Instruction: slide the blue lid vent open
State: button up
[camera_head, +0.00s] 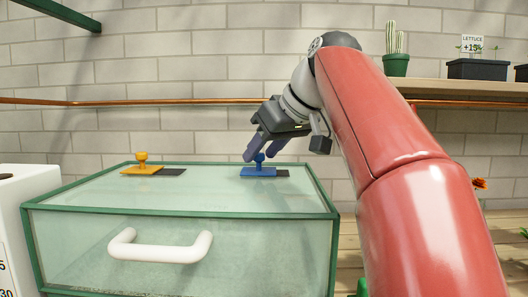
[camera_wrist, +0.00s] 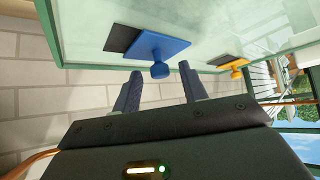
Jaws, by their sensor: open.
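The blue vent slider (camera_head: 258,172) lies on the glass lid (camera_head: 210,187), near its right end, with a round blue knob (camera_head: 260,157) on top. A dark patch (camera_head: 282,173) shows just right of the slider. My gripper (camera_head: 258,157) is open and reaches down to the blue knob. In the wrist view the blue slider (camera_wrist: 157,46) is near the top, and the knob (camera_wrist: 160,71) appears between the two fingertips (camera_wrist: 158,73). A gap shows on both sides of the knob; I cannot tell how far down the fingers reach around it.
A similar orange vent slider (camera_head: 142,169) sits on the lid's left part, with a dark patch to its right. The green-framed box has a white handle (camera_head: 160,248) in front. A potted cactus (camera_head: 396,64) stands on the shelf at right.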

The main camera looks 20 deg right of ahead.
aim_at(248, 172)
grip_shut()
dwell(0.3)
jog(key=a, duration=0.1)
jog(key=w+a+p, duration=0.1)
jog(key=a, duration=0.1)
jog(key=shift+r, duration=0.1)
grip_release()
